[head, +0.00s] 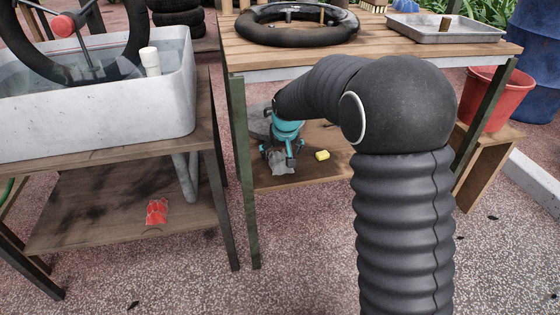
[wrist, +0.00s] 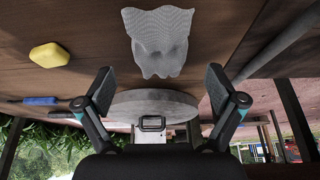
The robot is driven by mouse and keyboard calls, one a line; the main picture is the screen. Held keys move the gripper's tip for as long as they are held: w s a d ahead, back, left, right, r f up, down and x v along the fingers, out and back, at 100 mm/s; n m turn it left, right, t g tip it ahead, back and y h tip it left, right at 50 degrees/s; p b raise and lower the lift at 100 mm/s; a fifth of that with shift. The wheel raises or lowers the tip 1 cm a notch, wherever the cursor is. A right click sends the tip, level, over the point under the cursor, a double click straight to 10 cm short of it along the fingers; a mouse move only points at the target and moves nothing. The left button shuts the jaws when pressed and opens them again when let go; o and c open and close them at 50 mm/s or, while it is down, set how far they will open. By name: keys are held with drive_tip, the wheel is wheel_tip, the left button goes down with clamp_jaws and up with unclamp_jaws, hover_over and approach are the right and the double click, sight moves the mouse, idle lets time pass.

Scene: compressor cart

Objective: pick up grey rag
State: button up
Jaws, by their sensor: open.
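The grey rag (head: 282,164) lies crumpled on the lower shelf of the wooden workbench. It shows whole in the wrist view (wrist: 157,40), pale and standing up in folds, at the top of the picture. My gripper (head: 279,152) reaches in under the bench top, close to the rag. In the wrist view my gripper (wrist: 160,86) is open, its two fingers spread left and right with nothing between them. The rag appears beyond the fingertips, roughly centred between them. Whether any finger touches the rag cannot be told.
A yellow sponge (head: 322,155) lies beside the rag. A grey round object (wrist: 150,108) and a blue-handled tool (wrist: 38,100) lie farther back. The bench top (head: 400,50) is above my gripper, and a green leg (head: 244,170) stands left. A red cloth (head: 157,211) is on another shelf.

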sight(280, 156)
drive_tip(key=shift+x, duration=1.55)
drive_tip(key=shift+f+b, duration=0.25)
drive_tip(key=shift+b, duration=0.05)
drive_tip(key=c, duration=1.2)
